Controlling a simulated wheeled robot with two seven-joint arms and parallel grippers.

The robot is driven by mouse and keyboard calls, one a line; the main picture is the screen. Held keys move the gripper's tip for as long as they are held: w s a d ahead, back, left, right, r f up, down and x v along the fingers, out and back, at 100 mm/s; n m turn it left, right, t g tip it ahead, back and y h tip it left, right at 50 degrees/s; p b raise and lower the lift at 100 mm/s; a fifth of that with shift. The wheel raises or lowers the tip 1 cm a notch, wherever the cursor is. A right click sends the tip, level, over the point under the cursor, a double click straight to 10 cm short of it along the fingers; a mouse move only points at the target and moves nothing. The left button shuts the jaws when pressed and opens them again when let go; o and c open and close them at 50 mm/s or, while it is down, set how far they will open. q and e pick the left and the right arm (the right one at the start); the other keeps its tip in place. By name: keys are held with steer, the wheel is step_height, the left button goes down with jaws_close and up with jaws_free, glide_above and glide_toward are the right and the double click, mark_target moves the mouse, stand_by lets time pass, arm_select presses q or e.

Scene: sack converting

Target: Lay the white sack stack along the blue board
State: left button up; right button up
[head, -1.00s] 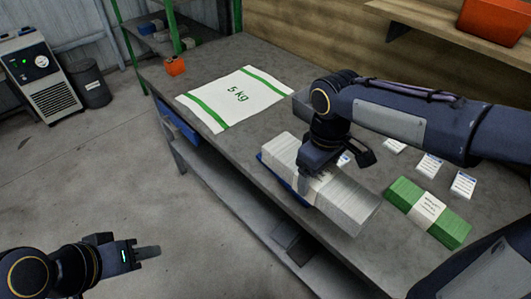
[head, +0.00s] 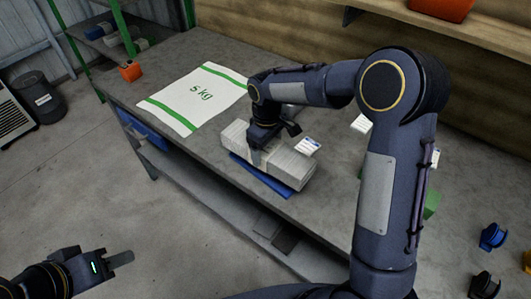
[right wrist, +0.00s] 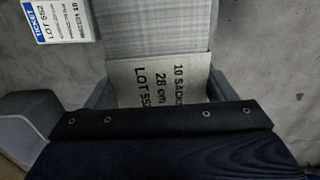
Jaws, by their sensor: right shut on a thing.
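The white sack stack (head: 292,168) is long, with a paper band. It lies along the blue board (head: 275,183), which shows as a strip along the stack's near side; I cannot tell whether the stack rests on it or is held just above. My right gripper (head: 258,155) is shut around the stack near its middle. In the right wrist view the stack (right wrist: 165,28) runs away from the jaws, with a printed band (right wrist: 160,82) reading "10 SACKS 28 cm LOT 552". My left gripper (head: 118,260) is far from it at lower left, seen edge-on.
A flat white sack marked 5 kg (head: 200,98) lies on the grey table (head: 165,70) behind. A ticket (head: 307,146) lies beyond the stack. A green stack (head: 432,205) is mostly hidden by my right arm. An orange box (head: 130,70) stands at the table's far corner.

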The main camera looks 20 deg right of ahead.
steer(key=shift+w+f, duration=0.35)
steer(key=shift+f, duration=1.6)
steer(key=shift+f, duration=0.15)
steer(key=o, duration=1.4)
